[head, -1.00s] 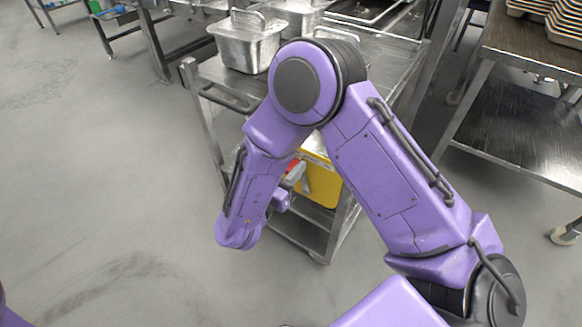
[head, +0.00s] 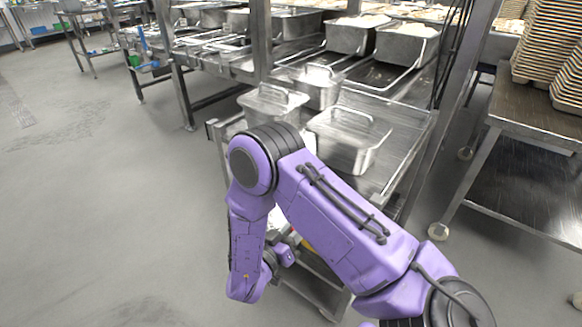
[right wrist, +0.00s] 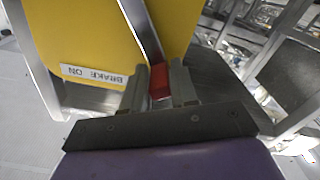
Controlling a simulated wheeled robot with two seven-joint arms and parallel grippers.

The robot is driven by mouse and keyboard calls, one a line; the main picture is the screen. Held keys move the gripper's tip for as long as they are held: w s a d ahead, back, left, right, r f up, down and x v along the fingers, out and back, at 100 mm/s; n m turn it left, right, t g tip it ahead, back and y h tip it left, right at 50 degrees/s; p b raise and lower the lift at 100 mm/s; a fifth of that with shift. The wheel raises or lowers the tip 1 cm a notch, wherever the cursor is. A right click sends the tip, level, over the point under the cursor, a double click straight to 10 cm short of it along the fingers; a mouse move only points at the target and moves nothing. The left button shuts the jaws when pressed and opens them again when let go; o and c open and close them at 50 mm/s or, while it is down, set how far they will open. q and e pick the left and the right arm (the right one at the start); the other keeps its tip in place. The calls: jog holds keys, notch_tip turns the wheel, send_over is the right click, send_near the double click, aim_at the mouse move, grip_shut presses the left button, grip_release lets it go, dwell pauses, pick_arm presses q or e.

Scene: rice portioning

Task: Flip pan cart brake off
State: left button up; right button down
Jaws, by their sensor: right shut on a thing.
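The steel pan cart (head: 408,135) stands in front of me with several lidded metal pans on top. A yellow brake panel (right wrist: 75,35) fills the upper left of the right wrist view, with an upside-down "BRAKE ON" label (right wrist: 94,76). A metal lever (right wrist: 141,28) crosses it and ends in a red grip (right wrist: 159,81). My right gripper (right wrist: 158,86) is shut on the red grip, one finger on each side. In the head view my right arm hides most of the panel, and only a yellow sliver (head: 308,245) shows. My left gripper is out of view.
A steel counter (head: 220,65) with metal pans stands behind the cart. A wheeled table (head: 540,125) with stacked trays (head: 548,50) is at the right. The grey floor (head: 90,180) at the left is clear.

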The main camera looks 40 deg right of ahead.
jog(key=c, duration=1.1)
grip_release()
jog(key=shift+f, duration=0.2)
jog(key=shift+o, duration=0.2)
jog(key=shift+r, duration=0.1)
jog(key=s+a, duration=0.1)
jog(key=a, duration=0.9)
jog(key=shift+s+a, duration=0.25)
jog(key=shift+s, duration=0.05)
